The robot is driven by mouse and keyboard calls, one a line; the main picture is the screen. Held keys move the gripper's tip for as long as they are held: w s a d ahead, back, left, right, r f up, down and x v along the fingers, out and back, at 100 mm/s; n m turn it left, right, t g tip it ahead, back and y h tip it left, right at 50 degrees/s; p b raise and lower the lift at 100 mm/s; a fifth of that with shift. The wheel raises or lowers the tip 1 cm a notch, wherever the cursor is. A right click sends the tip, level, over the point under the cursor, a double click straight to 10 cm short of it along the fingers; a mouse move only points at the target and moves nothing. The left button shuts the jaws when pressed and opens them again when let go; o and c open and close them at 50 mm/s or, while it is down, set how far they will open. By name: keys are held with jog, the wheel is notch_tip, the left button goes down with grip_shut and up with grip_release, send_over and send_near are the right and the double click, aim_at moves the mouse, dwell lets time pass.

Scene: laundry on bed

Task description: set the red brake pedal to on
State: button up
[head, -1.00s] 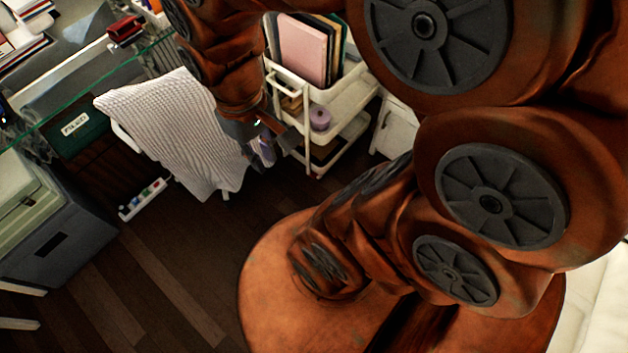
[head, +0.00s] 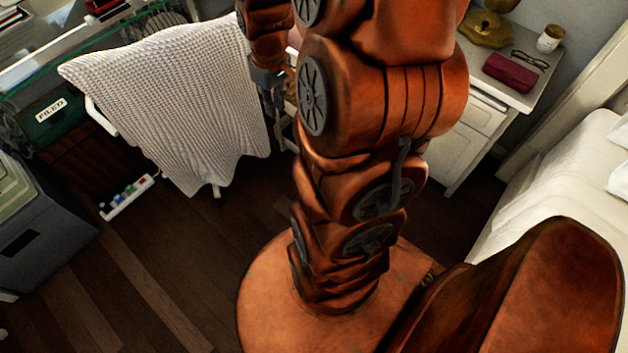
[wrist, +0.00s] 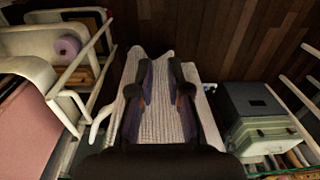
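I cannot make out a red brake pedal in either view. My gripper (wrist: 161,80) shows in the wrist view with its two dark fingers apart and nothing between them. Behind the fingers is the white knitted blanket (wrist: 158,98) draped over a chair. In the head view my gripper (head: 272,84) is small and partly hidden by my arm, beside the right edge of the blanket (head: 180,100).
A white trolley (wrist: 72,92) with a purple roll stands left in the wrist view. A white power strip (head: 127,197) with coloured parts lies on the dark wooden floor. A white nightstand (head: 470,135) and bed (head: 560,180) are at right.

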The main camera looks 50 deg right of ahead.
jog(key=s+d+f+n+t+h+b, duration=0.1)
jog(key=s+d+f+t+h+b, duration=0.1)
jog(key=d+f+b, duration=1.15)
jog(key=s+d+f+n+t+h+b, duration=0.1)
jog(key=d+f+h+b, duration=0.25)
jog(key=d+f, duration=1.8)
jog(key=s+d+f+n+t+h+b, duration=0.2)
jog(key=d+f+b, duration=0.95)
jog(key=f, duration=1.05)
jog(key=w+a+f+n+t+b, duration=0.25)
jog(key=w+f+n+t, duration=0.3)
jog(key=f, duration=0.55)
jog(key=w+a+f+n+t+y+b, duration=0.1)
jog(key=a+f+n+t+y+b, duration=0.2)
jog(key=a, duration=0.6)
jog(key=w+a+f+n+t+y, duration=0.1)
jog(key=a+f+t+y, duration=0.3)
jog(key=a, duration=0.5)
jog(key=w, duration=0.7)
jog(key=shift+w+f, duration=0.15)
jog(key=shift+w, duration=0.05)
jog(key=shift+m, duration=0.25)
